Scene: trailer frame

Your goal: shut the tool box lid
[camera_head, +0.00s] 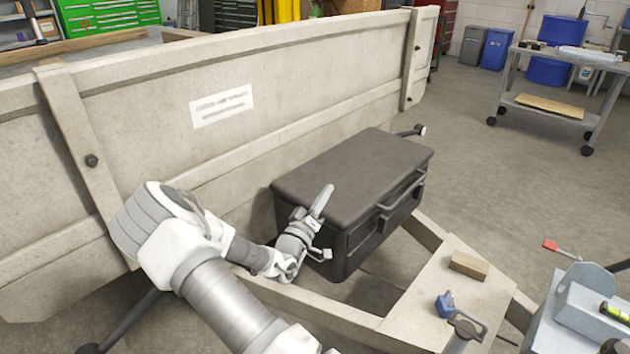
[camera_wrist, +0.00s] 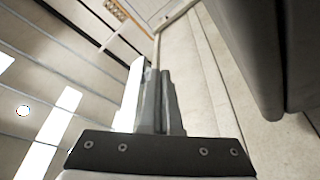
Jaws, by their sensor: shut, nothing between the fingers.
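The tool box (camera_head: 352,180) is a dark grey case on the trailer frame, in front of the pale trailer wall. Its lid (camera_head: 365,165) lies down over the body in the head view; I cannot tell whether a small gap is left. A handle is on the long side facing right. My gripper (camera_head: 325,194) is shut and empty, with its fingers pointing up beside the lid's near left corner. I cannot tell whether it touches the lid. In the wrist view, the shut fingers (camera_wrist: 160,75) point upward, and a dark edge of the tool box (camera_wrist: 248,45) hangs at upper right.
The trailer wall (camera_head: 300,85) stands close behind the box. A wooden block (camera_head: 468,265) and a blue item (camera_head: 445,304) lie on the frame's plate at right. A grey trolley (camera_head: 550,85) stands far right. The floor between is clear.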

